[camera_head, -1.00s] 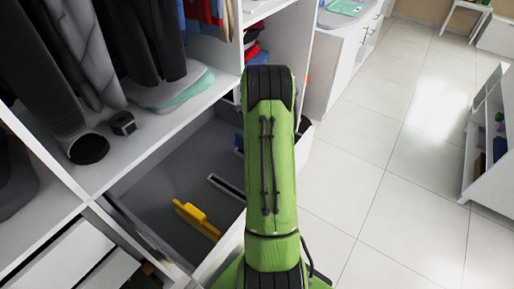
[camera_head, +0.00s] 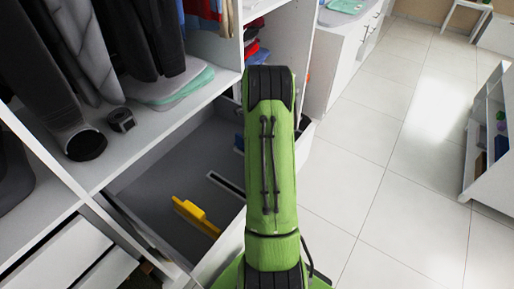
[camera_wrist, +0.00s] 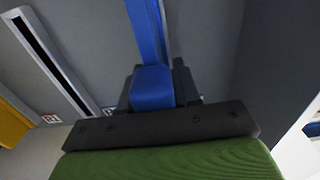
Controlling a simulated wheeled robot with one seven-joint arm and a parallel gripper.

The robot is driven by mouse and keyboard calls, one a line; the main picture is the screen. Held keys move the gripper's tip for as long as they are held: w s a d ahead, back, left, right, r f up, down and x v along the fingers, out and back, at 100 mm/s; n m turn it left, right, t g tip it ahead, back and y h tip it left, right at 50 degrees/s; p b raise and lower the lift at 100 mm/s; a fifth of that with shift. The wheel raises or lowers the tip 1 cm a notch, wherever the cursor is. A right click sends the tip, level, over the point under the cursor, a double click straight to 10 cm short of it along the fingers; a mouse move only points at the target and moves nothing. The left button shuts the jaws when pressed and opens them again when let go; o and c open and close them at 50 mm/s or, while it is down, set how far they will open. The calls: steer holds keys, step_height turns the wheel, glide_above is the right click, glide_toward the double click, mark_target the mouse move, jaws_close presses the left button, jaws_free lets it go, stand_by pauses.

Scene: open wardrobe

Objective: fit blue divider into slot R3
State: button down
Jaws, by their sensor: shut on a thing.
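The blue divider (camera_wrist: 149,35) is held in my gripper (camera_wrist: 154,86), whose dark fingers are shut on its near end. Its long part runs away toward the top of the wrist view. In the head view only a small bit of the blue divider (camera_head: 239,142) shows left of my green arm, which hides the gripper. A pale rail with a dark slot (camera_wrist: 47,50) lies to the left of the divider in the wrist view, apart from it. The slotted rail also shows in the head view (camera_head: 226,183). I cannot read which slot it is.
A yellow divider (camera_head: 195,215) stands in the grey open drawer (camera_head: 165,170); its edge shows in the wrist view (camera_wrist: 12,125). Small labels (camera_wrist: 51,118) sit near the rail's end. A shelf (camera_head: 150,125) with folded cloth and hanging clothes overhangs the drawer's left. White floor is clear at right.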

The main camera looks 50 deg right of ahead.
steer(key=shift+f+b, duration=0.3)
steer(key=shift+f, duration=0.15)
steer(key=c, duration=0.7)
jaws_free()
steer(key=shift+r, duration=0.15)
step_height(320, 180, up, 16)
steer(key=shift+f+p, duration=0.2)
steer(key=shift+p, duration=1)
